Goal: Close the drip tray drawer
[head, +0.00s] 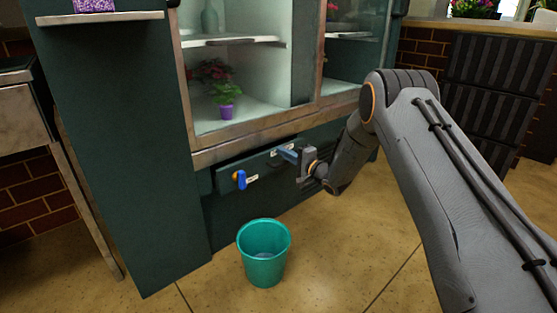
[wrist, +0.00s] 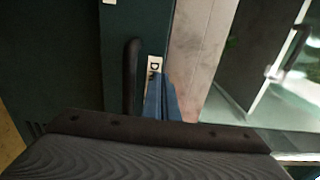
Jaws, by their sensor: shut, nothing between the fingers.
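The drip tray drawer (head: 228,182) is a dark green front low on the cabinet, under the glass display case. A blue tap or lever (head: 240,179) and a small white label are on its left part. In the wrist view a dark bar handle (wrist: 132,75) stands beside a white label (wrist: 154,64) on the dark green face. My gripper (head: 287,154) is shut and empty, with its blue fingers at the drawer front. The fingers (wrist: 161,100) end close to the label; I cannot tell whether they touch. How far the drawer stands out is unclear.
A teal bucket (head: 263,266) stands on the tiled floor in front of the cabinet. The display case above holds a potted plant in a purple pot (head: 228,107). A side table (head: 22,120) stands at the left. Floor is clear right of the bucket.

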